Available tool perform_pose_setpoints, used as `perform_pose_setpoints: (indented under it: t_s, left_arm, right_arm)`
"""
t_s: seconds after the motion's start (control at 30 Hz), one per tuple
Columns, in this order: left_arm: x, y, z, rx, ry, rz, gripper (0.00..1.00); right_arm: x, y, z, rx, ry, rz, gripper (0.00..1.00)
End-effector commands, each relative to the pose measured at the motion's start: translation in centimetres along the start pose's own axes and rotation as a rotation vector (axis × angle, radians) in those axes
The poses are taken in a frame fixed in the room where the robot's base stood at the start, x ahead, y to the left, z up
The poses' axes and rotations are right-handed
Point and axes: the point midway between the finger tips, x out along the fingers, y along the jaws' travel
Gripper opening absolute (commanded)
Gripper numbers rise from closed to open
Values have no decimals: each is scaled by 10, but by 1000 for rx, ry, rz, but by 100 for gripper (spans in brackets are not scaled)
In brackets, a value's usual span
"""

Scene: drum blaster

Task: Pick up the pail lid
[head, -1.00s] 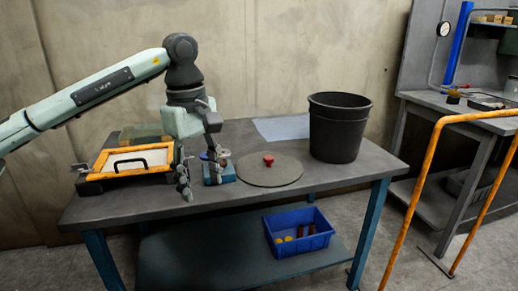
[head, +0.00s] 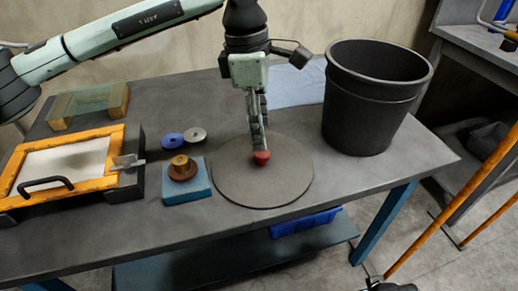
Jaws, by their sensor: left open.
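The pail lid (head: 240,188) is a flat grey disc with a red knob (head: 262,159) on top. It lies on the workbench in the middle of the head view. My left gripper (head: 258,143) points down over the lid with its fingers at the red knob. The fingers are open, seen nearly edge-on, and partly overlap the knob's top. I cannot tell whether they touch it. The black pail (head: 368,110) stands upright and open-topped, right of the lid. My right gripper is not in view.
Left of the lid are a blue block (head: 187,190) with brown and brass round parts, and two small discs (head: 195,135). An orange-framed box (head: 62,165) stands further left. A pale blue sheet (head: 297,88) lies behind. An orange rail (head: 455,205) stands at right.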

Motion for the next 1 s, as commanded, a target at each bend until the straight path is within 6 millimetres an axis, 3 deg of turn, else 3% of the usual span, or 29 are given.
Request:
perform_pose_setpoints:
  t_s: [0.17, 0.5, 0.8, 1.0]
  left_arm:
    - [20, -1, -1, 1, 1, -3, 53]
    - [66, 0, -5, 1, 1, -4, 53]
    - [72, 1, -5, 2, 0, -1, 53]
    - [71, 1, -5, 2, 0, -1, 28]
  right_arm:
    - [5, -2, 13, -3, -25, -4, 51]
    - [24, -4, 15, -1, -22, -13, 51]
    - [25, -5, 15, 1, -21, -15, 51]
    - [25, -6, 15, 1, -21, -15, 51]
